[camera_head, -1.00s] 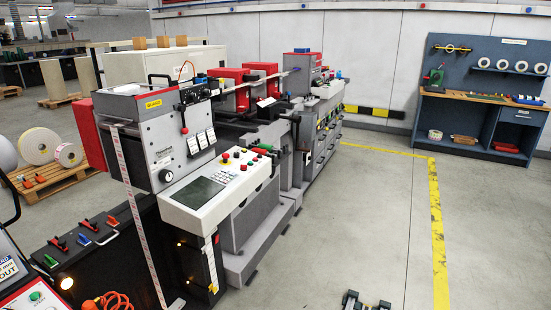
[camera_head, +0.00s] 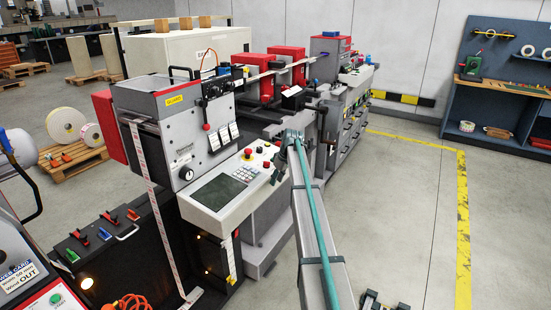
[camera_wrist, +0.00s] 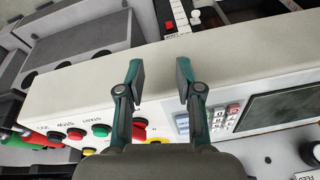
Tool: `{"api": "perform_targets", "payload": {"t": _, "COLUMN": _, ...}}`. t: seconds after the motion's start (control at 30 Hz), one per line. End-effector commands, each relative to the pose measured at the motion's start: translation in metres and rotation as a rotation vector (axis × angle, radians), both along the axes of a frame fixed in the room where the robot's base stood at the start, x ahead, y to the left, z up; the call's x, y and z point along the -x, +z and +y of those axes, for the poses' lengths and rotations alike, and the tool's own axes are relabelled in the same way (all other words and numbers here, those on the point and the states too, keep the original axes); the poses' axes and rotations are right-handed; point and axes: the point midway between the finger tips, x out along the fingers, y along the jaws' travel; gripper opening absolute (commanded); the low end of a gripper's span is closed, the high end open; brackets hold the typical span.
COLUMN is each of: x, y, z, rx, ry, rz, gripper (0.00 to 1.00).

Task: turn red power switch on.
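A small red square piece (camera_wrist: 169,26) shows at the top of the wrist view, beside a white strip with dark marks; I cannot tell whether it is the power switch. The white control panel (camera_head: 241,211) has a red button (camera_wrist: 76,134), a green button (camera_wrist: 101,130), a keypad (camera_wrist: 225,115) and a dark screen (camera_head: 220,192). A red mushroom button (camera_head: 248,153) stands at the panel's far side. My gripper (camera_wrist: 160,72) is open and empty over the panel. In the head view my arm partly hides the panel's right end.
The grey label machine (camera_head: 180,135) stands behind the panel. Red and green handles (camera_wrist: 38,137) show at the wrist view's left. A dark bench with coloured clamps (camera_head: 105,240) is at left. A workbench (camera_head: 500,105) stands at far right. The floor on the right is open.

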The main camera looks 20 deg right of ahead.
Motion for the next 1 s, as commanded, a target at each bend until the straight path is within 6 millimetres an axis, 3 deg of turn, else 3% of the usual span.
{"api": "perform_targets", "payload": {"t": 0.03, "x": -0.028, "y": 0.039, "z": -0.017, "rx": 0.010, "ry": 0.084, "rz": -0.035, "gripper": 0.35}}
{"api": "perform_targets", "payload": {"t": 0.1, "x": -0.044, "y": 0.069, "z": -0.024, "rx": 0.019, "ry": 0.219, "rz": -0.069, "gripper": 0.35}}
{"api": "perform_targets", "payload": {"t": 0.3, "x": -0.069, "y": 0.124, "z": -0.034, "rx": 0.042, "ry": 0.514, "rz": -0.148, "gripper": 0.35}}
{"api": "perform_targets", "payload": {"t": 0.4, "x": -0.073, "y": 0.137, "z": -0.036, "rx": 0.049, "ry": 0.587, "rz": -0.168, "gripper": 0.35}}
{"api": "perform_targets", "payload": {"t": 0.63, "x": -0.077, "y": 0.128, "z": -0.030, "rx": 0.050, "ry": 0.618, "rz": -0.176, "gripper": 0.35}}
{"api": "perform_targets", "payload": {"t": 1.0, "x": -0.092, "y": 0.071, "z": -0.012, "rx": 0.051, "ry": 0.617, "rz": -0.174, "gripper": 0.35}}
